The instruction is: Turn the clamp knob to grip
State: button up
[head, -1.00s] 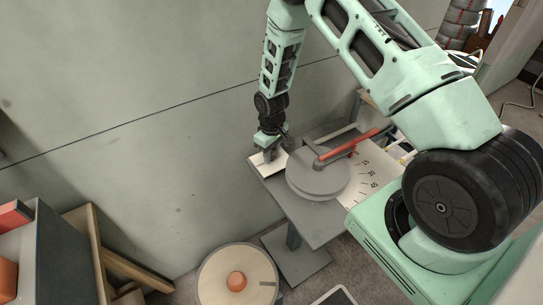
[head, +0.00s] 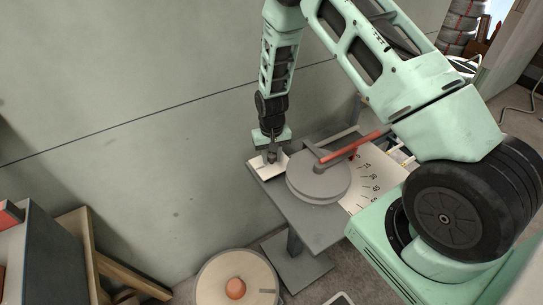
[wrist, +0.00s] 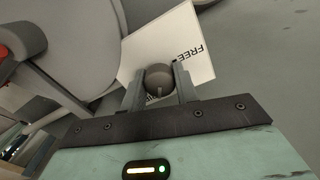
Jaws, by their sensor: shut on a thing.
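The clamp knob (wrist: 158,80) is a dark grey round knob with a pale line on its face. In the wrist view it sits between the two fingers of my gripper (wrist: 160,84), which is shut on it. The knob stands over a white label plate (wrist: 204,47) on which the word FREE shows; part of the plate is hidden by the knob and the fingers. In the head view my gripper (head: 271,158) points down onto the white plate (head: 259,167) at the left of the grey bench, and the knob is too small to make out.
A grey round former (head: 318,182) with a red-handled lever (head: 352,147) stands on the bench just right of my gripper. An angle scale (head: 372,180) lies beyond it. A wooden reel (head: 238,275) with an orange hub is below on the floor. The wall is close behind.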

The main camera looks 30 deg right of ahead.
aim_at(271, 154)
dwell(0.3)
jog(key=o, duration=1)
notch_tip(271, 154, up, 18)
jog(key=shift+f+b, duration=0.25)
jog(key=shift+b, duration=0.75)
